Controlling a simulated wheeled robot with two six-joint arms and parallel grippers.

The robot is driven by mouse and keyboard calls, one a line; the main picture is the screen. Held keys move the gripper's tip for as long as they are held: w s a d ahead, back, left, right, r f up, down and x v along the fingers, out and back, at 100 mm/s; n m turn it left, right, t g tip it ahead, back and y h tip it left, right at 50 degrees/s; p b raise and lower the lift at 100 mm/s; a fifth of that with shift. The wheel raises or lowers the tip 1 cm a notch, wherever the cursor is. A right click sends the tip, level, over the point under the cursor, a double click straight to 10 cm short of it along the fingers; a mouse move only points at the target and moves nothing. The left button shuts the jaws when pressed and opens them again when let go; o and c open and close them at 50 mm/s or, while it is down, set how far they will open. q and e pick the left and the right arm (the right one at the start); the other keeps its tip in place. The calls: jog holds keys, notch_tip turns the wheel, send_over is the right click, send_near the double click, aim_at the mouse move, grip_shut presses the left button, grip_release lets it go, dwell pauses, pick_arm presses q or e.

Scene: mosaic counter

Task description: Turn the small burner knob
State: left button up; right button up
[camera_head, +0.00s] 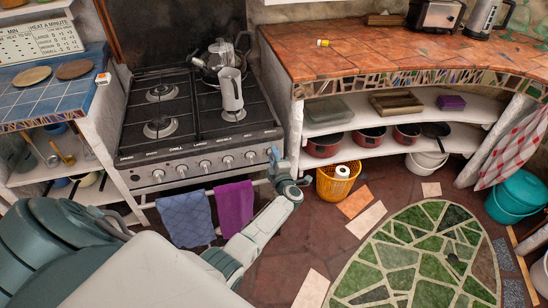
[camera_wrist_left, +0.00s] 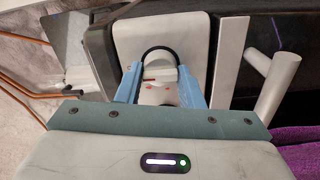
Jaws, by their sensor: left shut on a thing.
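The stove (camera_head: 195,150) has a front panel with a row of silver knobs, among them one (camera_head: 251,156) near its right end. My left gripper (camera_head: 275,153) is at the right end of this row, where it hides the knob it holds in the head view. In the left wrist view its blue fingers (camera_wrist_left: 160,92) are shut on either side of a round knob (camera_wrist_left: 158,62) with a dark rim, in front of a pale panel. Red marks show near the knob's middle. The knob's angle is hard to tell. My right gripper is not in view.
A rail below the knobs carries a blue towel (camera_head: 187,218) and a purple towel (camera_head: 234,206). A kettle (camera_head: 217,58) and a tall pot (camera_head: 231,90) stand on the hob. A yellow basket (camera_head: 335,187) is on the floor right of the gripper. In the wrist view, a pale handle bar (camera_wrist_left: 272,85) is close on the right.

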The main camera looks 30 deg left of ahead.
pick_arm(q)
jog(key=o, duration=1)
jog(key=shift+c, duration=0.2)
jog(key=shift+s+d, duration=0.1)
jog(key=v, duration=1)
jog(key=shift+s+d+b, duration=0.2)
jog(key=shift+s+b, duration=0.05)
jog(key=shift+b, duration=0.2)
